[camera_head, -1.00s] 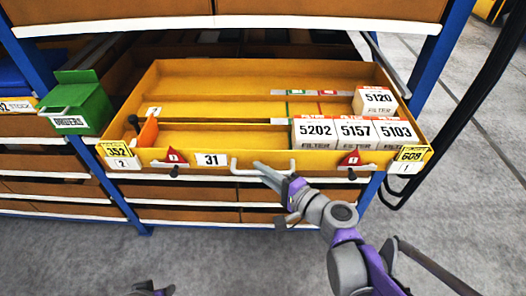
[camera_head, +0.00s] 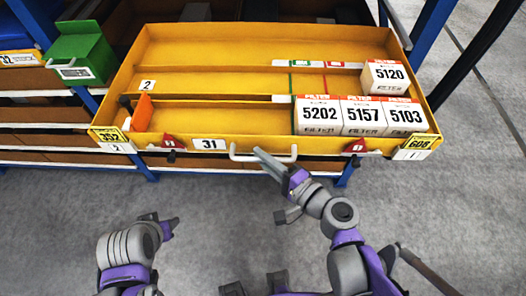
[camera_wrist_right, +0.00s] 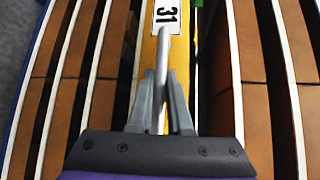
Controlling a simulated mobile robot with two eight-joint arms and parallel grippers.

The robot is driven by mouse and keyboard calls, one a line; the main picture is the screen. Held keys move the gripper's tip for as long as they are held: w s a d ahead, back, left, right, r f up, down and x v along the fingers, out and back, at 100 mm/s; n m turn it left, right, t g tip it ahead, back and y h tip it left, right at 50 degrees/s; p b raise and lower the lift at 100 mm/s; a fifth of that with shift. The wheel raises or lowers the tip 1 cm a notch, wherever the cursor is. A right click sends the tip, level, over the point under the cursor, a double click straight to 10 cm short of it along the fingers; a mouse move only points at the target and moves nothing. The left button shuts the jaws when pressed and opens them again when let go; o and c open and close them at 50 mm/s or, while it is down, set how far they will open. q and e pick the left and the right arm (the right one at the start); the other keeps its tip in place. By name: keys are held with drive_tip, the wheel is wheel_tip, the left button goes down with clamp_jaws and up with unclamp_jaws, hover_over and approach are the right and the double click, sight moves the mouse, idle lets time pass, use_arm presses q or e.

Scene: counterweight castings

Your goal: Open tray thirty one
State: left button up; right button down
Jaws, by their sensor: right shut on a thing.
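Tray 31 (camera_head: 215,115) is a yellow tray standing well out from the rack, with the label 31 (camera_head: 209,144) on its front. Its pale bar handle (camera_head: 238,155) is at the middle of the front. My right gripper (camera_head: 268,160) is shut on the handle. In the right wrist view its fingers (camera_wrist_right: 162,92) sit on both sides of the handle bar (camera_wrist_right: 164,55), under the label 31 (camera_wrist_right: 166,14). My left gripper (camera_head: 168,228) is low at the left, away from the tray; its fingers are too small to judge.
White filter boxes 5202 (camera_head: 320,116), 5157 (camera_head: 363,117), 5103 (camera_head: 404,118) and 5120 (camera_head: 385,77) stand in the tray's right part. An orange divider (camera_head: 142,113) is at its left. A green bin (camera_head: 82,50) hangs beside the tray. Grey floor in front is clear.

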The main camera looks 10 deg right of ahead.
idle(0.3)
drive_tip(key=c, duration=0.9)
unclamp_jaws()
drive_tip(key=shift+o, duration=0.2)
